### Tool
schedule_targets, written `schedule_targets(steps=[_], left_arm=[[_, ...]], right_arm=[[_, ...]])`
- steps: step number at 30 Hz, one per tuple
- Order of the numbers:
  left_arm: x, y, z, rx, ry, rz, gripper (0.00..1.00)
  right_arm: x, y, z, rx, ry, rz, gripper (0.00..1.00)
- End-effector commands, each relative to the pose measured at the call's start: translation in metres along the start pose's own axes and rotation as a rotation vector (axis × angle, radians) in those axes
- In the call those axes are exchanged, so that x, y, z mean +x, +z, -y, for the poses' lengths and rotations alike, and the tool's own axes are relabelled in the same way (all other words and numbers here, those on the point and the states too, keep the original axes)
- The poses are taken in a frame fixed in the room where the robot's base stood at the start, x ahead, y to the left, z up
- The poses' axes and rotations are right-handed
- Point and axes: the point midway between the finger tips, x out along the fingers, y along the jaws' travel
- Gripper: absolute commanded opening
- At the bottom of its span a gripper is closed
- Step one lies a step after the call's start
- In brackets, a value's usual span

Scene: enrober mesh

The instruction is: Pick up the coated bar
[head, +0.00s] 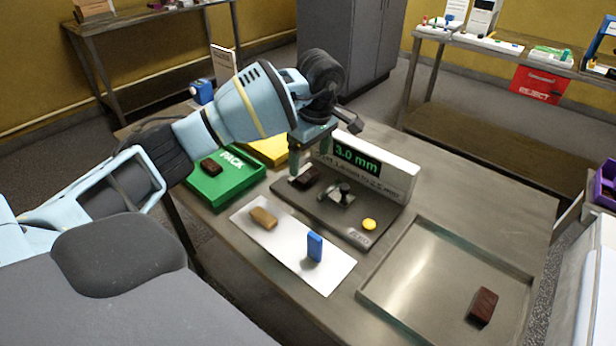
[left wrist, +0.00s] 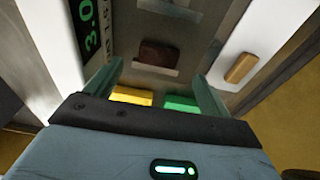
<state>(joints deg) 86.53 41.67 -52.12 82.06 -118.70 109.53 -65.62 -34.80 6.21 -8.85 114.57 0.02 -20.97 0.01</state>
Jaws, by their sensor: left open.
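A dark brown coated bar (head: 306,178) lies on the grey base of the gauge (head: 368,170), whose display reads 3.0 mm. It also shows in the left wrist view (left wrist: 159,54), between and beyond the fingers. My left gripper (head: 308,162) is open, pointing down just above this bar; its two fingers also show in the left wrist view (left wrist: 156,84). I cannot tell whether a finger touches the bar. Another dark bar (head: 210,167) lies in the green PACK tray (head: 228,182), and one more (head: 483,306) lies in the metal tray (head: 420,283). My right gripper is not in view.
A white plate (head: 305,272) at the front holds a tan bar (head: 263,218) and an upright blue block (head: 315,247). A yellow tray (head: 268,150) stands beside the green one. A yellow button (head: 369,225) sits on the gauge base. Most of the metal tray is bare.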

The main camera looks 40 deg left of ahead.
Motion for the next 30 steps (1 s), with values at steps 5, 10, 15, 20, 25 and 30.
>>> schedule_targets(steps=[5,10,15,20,25,30], left_arm=[[0.019,0.000,-0.001,0.000,-0.004,0.001,0.82],[0.041,-0.001,-0.002,0.000,-0.003,0.001,0.82],[0.051,-0.001,-0.002,0.001,0.000,0.001,0.82],[0.051,-0.001,-0.002,0.001,0.000,0.000,0.82],[0.051,-0.001,-0.002,0.001,0.000,0.000,0.65],[0.051,-0.001,-0.002,0.001,0.000,0.000,0.43]], right_arm=[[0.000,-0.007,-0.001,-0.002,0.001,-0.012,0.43],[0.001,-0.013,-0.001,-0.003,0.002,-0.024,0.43],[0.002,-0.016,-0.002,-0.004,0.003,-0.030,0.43],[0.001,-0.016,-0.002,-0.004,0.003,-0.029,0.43],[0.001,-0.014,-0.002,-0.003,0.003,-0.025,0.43],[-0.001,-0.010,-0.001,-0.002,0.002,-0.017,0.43]])
